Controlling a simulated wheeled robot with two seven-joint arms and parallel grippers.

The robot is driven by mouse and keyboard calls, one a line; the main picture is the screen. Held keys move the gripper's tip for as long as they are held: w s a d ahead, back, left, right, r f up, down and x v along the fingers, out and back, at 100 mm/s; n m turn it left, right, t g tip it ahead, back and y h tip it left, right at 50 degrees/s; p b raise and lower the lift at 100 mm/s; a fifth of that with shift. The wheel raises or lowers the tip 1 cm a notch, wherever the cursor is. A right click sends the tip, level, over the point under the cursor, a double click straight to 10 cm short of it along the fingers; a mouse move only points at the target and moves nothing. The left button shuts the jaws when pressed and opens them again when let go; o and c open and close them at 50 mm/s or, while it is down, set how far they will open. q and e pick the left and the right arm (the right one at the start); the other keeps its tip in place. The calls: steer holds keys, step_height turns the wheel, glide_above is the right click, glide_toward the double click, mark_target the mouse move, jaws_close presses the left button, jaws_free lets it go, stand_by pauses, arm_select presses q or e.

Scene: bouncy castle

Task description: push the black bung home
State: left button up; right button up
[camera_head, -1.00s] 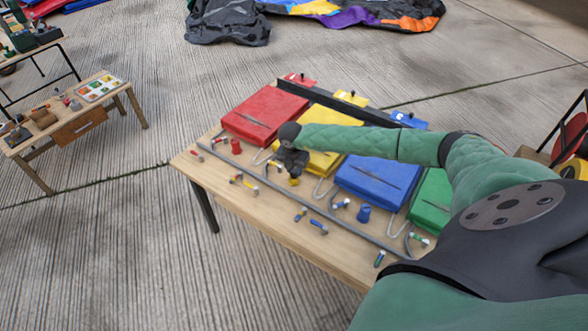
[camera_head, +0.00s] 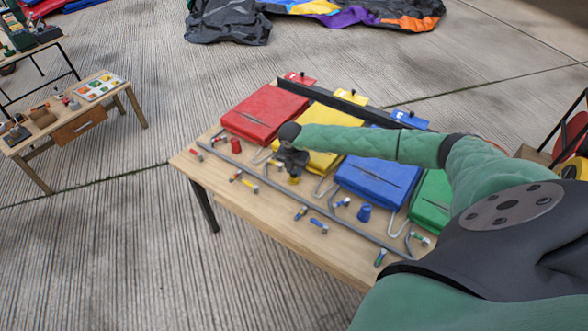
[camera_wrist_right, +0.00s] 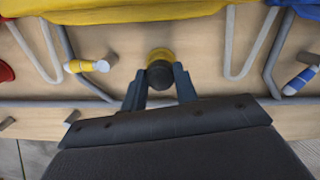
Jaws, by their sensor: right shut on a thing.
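The black bung (camera_wrist_right: 159,76) shows in the right wrist view as a dark round piece at the near end of a small yellow piece (camera_wrist_right: 160,54). My right gripper (camera_wrist_right: 159,80) is shut on the bung, one finger on each side. I cannot tell how deep the bung sits in the yellow piece. In the head view my right gripper (camera_head: 292,172) points down at the table in front of the yellow pad (camera_head: 325,160), with the yellow piece (camera_head: 294,181) just below it. The bung is hidden there. My left gripper is not in view.
The wooden table (camera_head: 285,215) also carries a red pad (camera_head: 265,113), a blue pad (camera_head: 378,178) and a green pad (camera_head: 432,200). A red cup (camera_head: 235,146), a blue cup (camera_head: 365,212), bent grey tubes and several small coloured fittings lie along its front. A long grey tube crosses there.

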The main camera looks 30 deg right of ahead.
steer(key=shift+s+f+b, duration=0.1)
steer(key=shift+f+b, duration=0.2)
steer(key=shift+f, duration=0.1)
